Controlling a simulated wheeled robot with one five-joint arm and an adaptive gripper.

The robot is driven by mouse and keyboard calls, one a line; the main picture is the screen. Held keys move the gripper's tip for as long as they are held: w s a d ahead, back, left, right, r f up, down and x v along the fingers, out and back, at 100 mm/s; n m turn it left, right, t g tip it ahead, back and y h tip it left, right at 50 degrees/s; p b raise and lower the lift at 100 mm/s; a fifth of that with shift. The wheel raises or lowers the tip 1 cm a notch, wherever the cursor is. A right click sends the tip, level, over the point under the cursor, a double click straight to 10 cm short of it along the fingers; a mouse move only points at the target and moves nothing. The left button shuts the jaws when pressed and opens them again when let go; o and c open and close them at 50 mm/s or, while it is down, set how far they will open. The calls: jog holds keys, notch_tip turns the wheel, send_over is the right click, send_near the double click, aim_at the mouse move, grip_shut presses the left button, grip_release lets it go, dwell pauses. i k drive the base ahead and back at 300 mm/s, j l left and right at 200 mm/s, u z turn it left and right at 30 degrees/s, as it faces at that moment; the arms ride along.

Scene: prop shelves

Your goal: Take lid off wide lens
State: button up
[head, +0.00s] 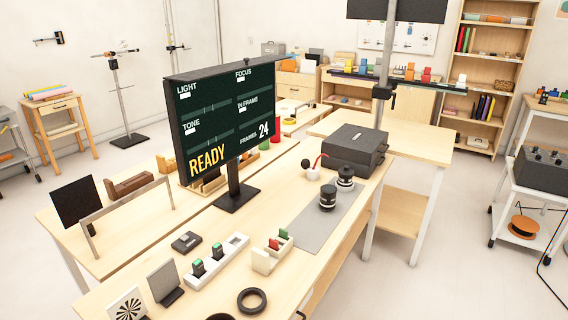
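Two dark cylindrical lenses stand upright on a grey mat (300,232) at the right side of the front table. The nearer lens (327,197) has a light band around it and a dark top. The farther lens (345,178) is close behind it and to the right. I cannot tell from this view which is the wide one, or whether the dark tops are lids. My gripper is not in view.
A black case (356,148) stands just behind the lenses, and a white cup (313,174) with a red item is beside them. A monitor reading READY (229,115) stands to the left. Card holders (271,252) and a black ring (252,300) are nearer. The mat's front part is bare.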

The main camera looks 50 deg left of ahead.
aim_at(346, 172)
jog(key=i+j+u, duration=0.15)
jog(key=i+u, duration=0.15)
jog(key=i, duration=0.5)
jog(key=i+u, duration=0.35)
jog(key=i, duration=0.5)
jog(key=i+l+u, duration=0.1)
jog(key=i+u, duration=0.25)
jog(key=i, duration=0.15)
jog(key=i+l+u, duration=0.35)
jog(key=i, duration=0.15)
jog(key=i+u, duration=0.1)
jog(key=u, duration=0.35)
jog(key=i+l+u, duration=0.1)
jog(key=u, duration=0.35)
jog(key=i+l+u, duration=0.1)
jog(key=u, duration=0.3)
jog(key=i+l+u, duration=0.1)
jog(key=u, duration=0.8)
jog(key=i+l+u, duration=0.1)
jog(key=u, duration=0.35)
jog(key=l+u, duration=0.2)
jog(key=u, duration=0.25)
jog(key=l+u, duration=0.15)
jog(key=u, duration=0.3)
jog(key=i+l+u, duration=0.1)
jog(key=u, duration=0.4)
jog(key=l+u, duration=0.45)
jog(key=i+j, duration=0.05)
